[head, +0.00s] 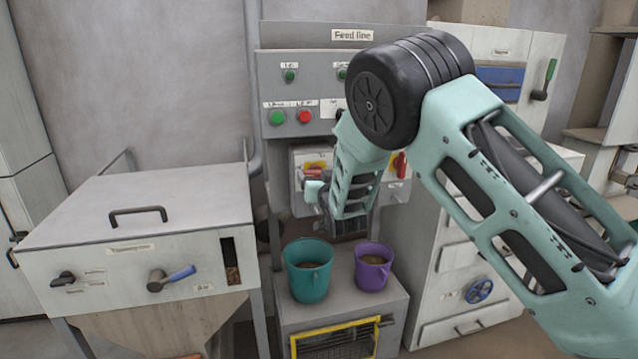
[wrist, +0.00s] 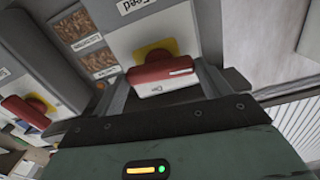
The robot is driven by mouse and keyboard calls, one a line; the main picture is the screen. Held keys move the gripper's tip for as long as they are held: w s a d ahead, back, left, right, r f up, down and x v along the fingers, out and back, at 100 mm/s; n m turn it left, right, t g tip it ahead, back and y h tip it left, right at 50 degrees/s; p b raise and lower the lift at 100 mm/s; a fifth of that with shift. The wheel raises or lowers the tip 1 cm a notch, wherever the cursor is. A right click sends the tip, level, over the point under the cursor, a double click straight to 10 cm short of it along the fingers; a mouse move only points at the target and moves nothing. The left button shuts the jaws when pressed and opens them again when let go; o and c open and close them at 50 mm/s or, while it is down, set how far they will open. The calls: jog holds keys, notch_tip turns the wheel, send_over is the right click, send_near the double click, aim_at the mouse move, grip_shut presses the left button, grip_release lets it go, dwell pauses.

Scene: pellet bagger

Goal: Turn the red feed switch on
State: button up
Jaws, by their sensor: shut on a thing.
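The red feed switch (wrist: 160,75) sits on a yellow plate on a grey box, with an upside-down "Feed" label beside it in the wrist view. Its red handle lies between my fingers. In the head view the red handle (head: 312,173) shows at the left of the switch box and looks roughly level. My gripper (head: 313,189) is at this handle, and in the wrist view my gripper (wrist: 163,86) is shut on it. The small print on the handle is too small to read surely. My wrist hides part of the box.
A second red switch (head: 400,163) is to the right on the same box, partly behind my arm. A teal bucket (head: 308,272) and a purple bucket (head: 373,268) stand below. Green and red buttons (head: 304,116) are above. A hopper cabinet (head: 140,210) stands left.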

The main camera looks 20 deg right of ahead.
jog(key=m+b, duration=0.5)
jog(key=b, duration=0.2)
jog(key=m+b, duration=0.6)
jog(key=b, duration=0.1)
jog(key=m+b, duration=0.5)
jog(key=b, duration=0.2)
jog(key=shift+d+f, duration=0.1)
jog(key=shift+f, duration=0.15)
jog(key=shift+m, duration=0.4)
jog(key=o, duration=1)
jog(key=shift+r, duration=0.1)
jog(key=shift+s, duration=0.1)
jog(key=s, duration=1.7)
jog(key=shift+s, duration=0.15)
